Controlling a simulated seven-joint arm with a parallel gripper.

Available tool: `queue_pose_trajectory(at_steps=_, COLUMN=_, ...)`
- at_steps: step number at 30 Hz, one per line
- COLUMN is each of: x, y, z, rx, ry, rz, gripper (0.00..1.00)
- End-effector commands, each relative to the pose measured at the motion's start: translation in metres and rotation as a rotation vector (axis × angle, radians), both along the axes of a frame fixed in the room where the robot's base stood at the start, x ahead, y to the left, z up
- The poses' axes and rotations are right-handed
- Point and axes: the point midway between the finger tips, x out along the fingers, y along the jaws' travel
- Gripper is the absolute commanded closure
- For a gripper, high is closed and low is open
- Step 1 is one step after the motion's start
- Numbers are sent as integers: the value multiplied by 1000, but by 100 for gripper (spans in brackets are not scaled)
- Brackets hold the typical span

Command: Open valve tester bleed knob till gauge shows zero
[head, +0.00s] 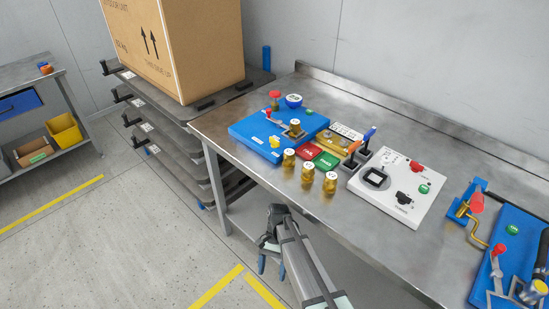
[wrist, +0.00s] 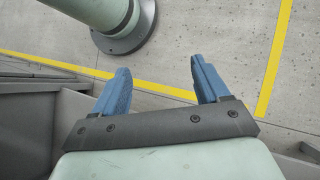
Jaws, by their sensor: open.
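A blue test station (head: 250,130) stands at the left end of the steel bench. It carries a blue round part (head: 293,100) that may be the gauge, a red-topped part (head: 275,95), a small red knob (head: 267,113) and a yellow knob (head: 274,143). Which one is the bleed knob, and any gauge reading, are too small to tell. My gripper (head: 271,268) is open and empty, pointing down in front of the bench, well away from the station. In the wrist view its blue fingers (wrist: 160,80) are apart with only floor between them.
Several brass valves (head: 308,172) stand before the red and green pads (head: 326,160). A white panel (head: 398,190) sits mid-bench. A second blue station (head: 515,245) is at the right. A shelf rack with a large carton (head: 180,50) stands left of the bench.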

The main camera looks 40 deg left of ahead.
Motion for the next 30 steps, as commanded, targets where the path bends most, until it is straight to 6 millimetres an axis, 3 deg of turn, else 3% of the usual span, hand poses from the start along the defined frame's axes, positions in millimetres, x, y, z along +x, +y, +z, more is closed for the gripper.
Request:
queue_pose_trajectory(at_steps=1, x=-9, y=26, z=10, rx=-2, ry=-4, rz=22, gripper=26)
queue_pose_trajectory(at_steps=7, x=-40, y=107, z=64, rx=4, ry=-38, rz=85, gripper=26)
queue_pose_trajectory(at_steps=14, x=-35, y=177, z=135, rx=57, ry=-118, rz=107, gripper=26)
queue_pose_trajectory(at_steps=21, x=12, y=224, z=220, rx=133, ry=-238, rz=63, gripper=26)
queue_pose_trajectory(at_steps=30, x=98, y=241, z=328, rx=218, ry=-405, rz=-59, gripper=26)
